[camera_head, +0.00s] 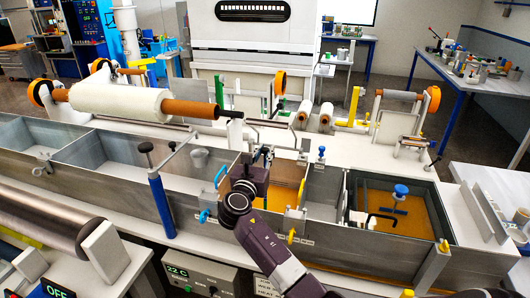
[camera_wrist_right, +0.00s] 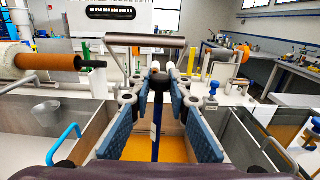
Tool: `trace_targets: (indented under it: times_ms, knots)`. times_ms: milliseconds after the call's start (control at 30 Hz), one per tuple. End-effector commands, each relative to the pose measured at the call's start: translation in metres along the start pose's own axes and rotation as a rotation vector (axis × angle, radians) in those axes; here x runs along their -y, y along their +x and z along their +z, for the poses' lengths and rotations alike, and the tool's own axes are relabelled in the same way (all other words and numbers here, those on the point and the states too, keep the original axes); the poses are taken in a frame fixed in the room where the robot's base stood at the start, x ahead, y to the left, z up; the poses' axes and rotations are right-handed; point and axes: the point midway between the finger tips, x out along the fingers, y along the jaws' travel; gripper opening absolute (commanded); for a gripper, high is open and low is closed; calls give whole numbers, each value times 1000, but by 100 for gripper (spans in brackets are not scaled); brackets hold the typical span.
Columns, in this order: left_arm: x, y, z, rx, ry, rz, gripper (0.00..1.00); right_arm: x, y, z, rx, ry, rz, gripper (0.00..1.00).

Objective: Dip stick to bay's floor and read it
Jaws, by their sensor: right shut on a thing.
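My right gripper (camera_head: 262,157) is over the middle bay of the long grey trough, where amber resin (camera_head: 284,196) shows. In the right wrist view its blue-padded fingers (camera_wrist_right: 158,88) close in on a dark-topped stick (camera_wrist_right: 156,135) with a blue shaft, and they are shut on it. The stick looks upright and runs down toward the amber resin. Its lower end is hidden, so I cannot tell whether it touches the floor. No marks on it are readable. In the head view the gripper and wrist hide the stick. My left gripper is not in view.
A right-hand bay holds amber resin, a blue knob (camera_head: 401,190) and a black bent handle (camera_head: 382,220). A blue post (camera_head: 161,204) stands at the trough's front left. A white roll (camera_head: 120,101) lies behind. A grey cup (camera_head: 200,158) sits in the left bay.

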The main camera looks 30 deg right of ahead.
Motion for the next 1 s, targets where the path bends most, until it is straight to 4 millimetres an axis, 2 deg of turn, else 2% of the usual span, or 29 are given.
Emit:
trace_targets:
  times_ms: [33,300,400,1000]
  knots:
    - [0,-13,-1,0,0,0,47,0,0,12,0,-1,0,0]
    - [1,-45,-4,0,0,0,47,0,0,43,0,0,0,0]
    - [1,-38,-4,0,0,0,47,0,1,50,3,4,0,0]
    - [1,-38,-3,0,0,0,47,1,2,116,1,2,0,0]
